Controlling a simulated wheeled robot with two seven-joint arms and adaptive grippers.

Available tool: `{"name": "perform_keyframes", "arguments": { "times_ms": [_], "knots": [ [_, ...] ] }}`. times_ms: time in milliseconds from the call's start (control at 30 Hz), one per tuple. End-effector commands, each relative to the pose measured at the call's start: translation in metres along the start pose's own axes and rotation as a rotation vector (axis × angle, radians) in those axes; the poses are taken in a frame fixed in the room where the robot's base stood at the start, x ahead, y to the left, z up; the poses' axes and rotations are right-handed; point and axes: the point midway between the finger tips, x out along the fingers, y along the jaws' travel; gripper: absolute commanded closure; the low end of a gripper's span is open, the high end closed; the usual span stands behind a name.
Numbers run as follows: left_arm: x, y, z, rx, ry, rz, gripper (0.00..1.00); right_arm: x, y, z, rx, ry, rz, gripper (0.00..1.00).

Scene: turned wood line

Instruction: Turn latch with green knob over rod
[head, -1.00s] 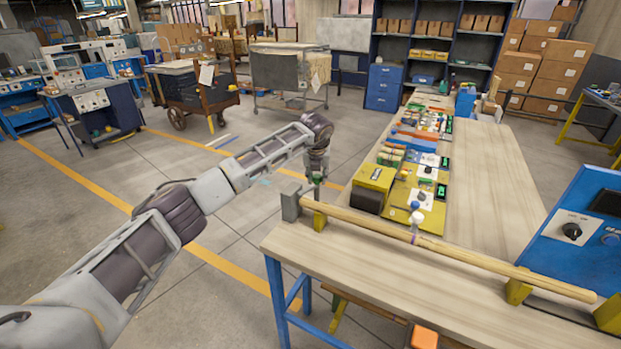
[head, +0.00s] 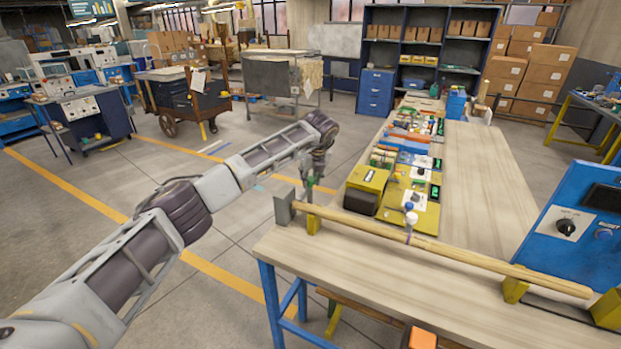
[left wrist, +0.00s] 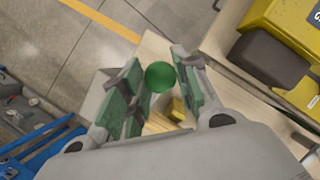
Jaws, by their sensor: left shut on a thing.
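The long wooden rod (head: 470,260) lies across the near part of the bench on yellow supports, its left end by a grey block (head: 284,207). The latch's green knob (head: 309,181) is near that left end; it shows as a round green ball (left wrist: 160,77) in the left wrist view. My left gripper (head: 311,184) reaches down over it, and its green-padded fingers (left wrist: 158,90) are on both sides of the knob, shut on it. The latch's arm is mostly hidden, so I cannot tell its angle. My right gripper is not in view.
A white knob (head: 411,218) stands by the middle of the rod. Yellow panels with switches (head: 408,195) lie behind it. A blue control box (head: 570,225) is at the right. The bench top (head: 480,190) is clear right of the panels.

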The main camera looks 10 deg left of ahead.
Motion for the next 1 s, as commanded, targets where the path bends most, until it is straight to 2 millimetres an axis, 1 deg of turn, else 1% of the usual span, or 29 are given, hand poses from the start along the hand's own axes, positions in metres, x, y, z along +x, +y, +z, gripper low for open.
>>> {"name": "perform_keyframes", "arguments": {
  "times_ms": [167,200,333,367,567,667,767,867,1000],
  "knots": [
    [-0.001,0.000,0.001,-0.002,-0.001,-0.001,1.00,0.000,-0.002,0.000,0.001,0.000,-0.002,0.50],
    [-0.001,0.000,0.001,-0.002,-0.001,-0.001,0.66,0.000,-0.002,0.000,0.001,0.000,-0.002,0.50],
    [0.000,0.000,0.001,-0.001,0.000,-0.001,0.50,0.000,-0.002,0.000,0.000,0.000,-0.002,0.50],
    [0.000,0.000,0.000,-0.001,0.000,-0.001,0.48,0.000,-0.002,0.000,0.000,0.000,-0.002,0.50],
    [0.000,0.000,0.000,0.000,0.000,-0.001,0.48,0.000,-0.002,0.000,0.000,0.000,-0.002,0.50],
    [0.000,0.000,0.000,0.000,0.000,-0.001,0.48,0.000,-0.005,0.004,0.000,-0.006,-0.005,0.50],
    [-0.002,0.000,0.000,0.000,0.000,-0.001,0.48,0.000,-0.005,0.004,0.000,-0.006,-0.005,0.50],
    [-0.007,-0.001,0.001,0.001,-0.001,-0.002,0.48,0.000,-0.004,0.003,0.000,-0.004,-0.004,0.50],
    [-0.019,0.000,0.001,0.000,-0.002,-0.002,0.48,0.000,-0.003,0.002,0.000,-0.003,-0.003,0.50]
  ]
}}
